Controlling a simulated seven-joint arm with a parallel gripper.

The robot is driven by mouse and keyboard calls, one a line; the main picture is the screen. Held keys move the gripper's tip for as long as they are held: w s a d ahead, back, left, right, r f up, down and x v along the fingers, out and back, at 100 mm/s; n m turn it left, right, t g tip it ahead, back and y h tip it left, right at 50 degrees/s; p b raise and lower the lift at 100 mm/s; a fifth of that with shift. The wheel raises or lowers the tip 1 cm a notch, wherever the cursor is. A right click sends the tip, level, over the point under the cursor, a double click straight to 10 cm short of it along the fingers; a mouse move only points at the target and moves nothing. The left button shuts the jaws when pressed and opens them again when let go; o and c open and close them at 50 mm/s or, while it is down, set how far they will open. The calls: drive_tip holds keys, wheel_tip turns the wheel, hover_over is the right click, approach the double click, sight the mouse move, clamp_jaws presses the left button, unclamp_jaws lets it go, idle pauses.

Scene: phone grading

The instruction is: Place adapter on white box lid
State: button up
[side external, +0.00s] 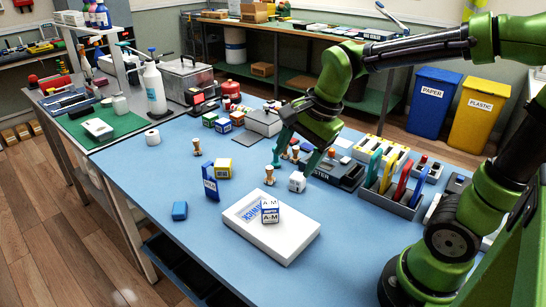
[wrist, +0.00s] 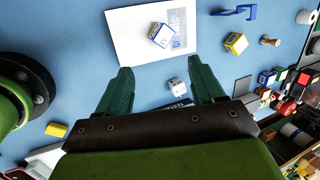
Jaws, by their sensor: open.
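A small white block with dark marks, which looks like the adapter (side external: 297,182), sits on the blue table just below my gripper (side external: 291,168). In the wrist view the adapter (wrist: 177,86) shows between the fingers, nearer the right one, with nothing touching it. My gripper (wrist: 159,68) is open and empty above the table. The white box (side external: 257,236) lies flat in front, with blue print on its lid. A white and blue cube marked A-M (side external: 270,211) rests on that lid; the box also shows in the wrist view (wrist: 128,40).
A dark stamp pad (side external: 337,172) and a rack of coloured tools (side external: 392,196) stand right of the adapter. The front left of the table is mostly clear.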

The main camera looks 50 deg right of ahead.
drive_tip(key=s+r+n+t, duration=0.2)
drive_tip(key=s+n, duration=0.5)
drive_tip(key=n, duration=0.6)
drive_tip(key=shift+a+r+t+y, duration=0.15)
drive_tip(key=shift+r+t+y, duration=0.15)
drive_tip(key=shift+t, duration=0.4)
